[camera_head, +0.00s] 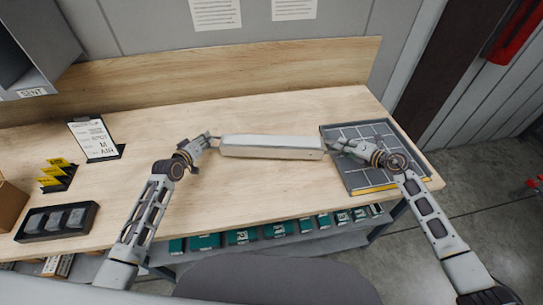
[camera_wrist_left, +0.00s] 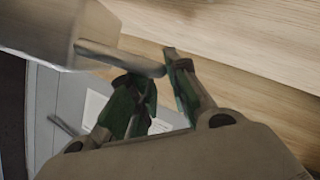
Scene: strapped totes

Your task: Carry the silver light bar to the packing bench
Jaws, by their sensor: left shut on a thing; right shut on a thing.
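The silver light bar (camera_head: 272,147) is long and pale and lies level over the wooden packing bench (camera_head: 240,190). I cannot tell whether it touches the bench top. My left gripper (camera_head: 213,138) is shut on the bar's left end. In the left wrist view the fingers (camera_wrist_left: 165,85) are around a thin rod at the end of the bar (camera_wrist_left: 60,30). My right gripper (camera_head: 333,146) is shut on the bar's right end, above the left edge of a grey gridded pad. The right fingertips are small and partly hidden by the hand.
The dark grey gridded pad (camera_head: 365,180) with a yellow front edge covers the bench's right end. A clipboard stand (camera_head: 95,138), yellow cards (camera_head: 55,176) and a black tray (camera_head: 56,222) stand at the left. The front middle of the bench is clear. Green boxes (camera_head: 242,236) sit on a shelf below.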

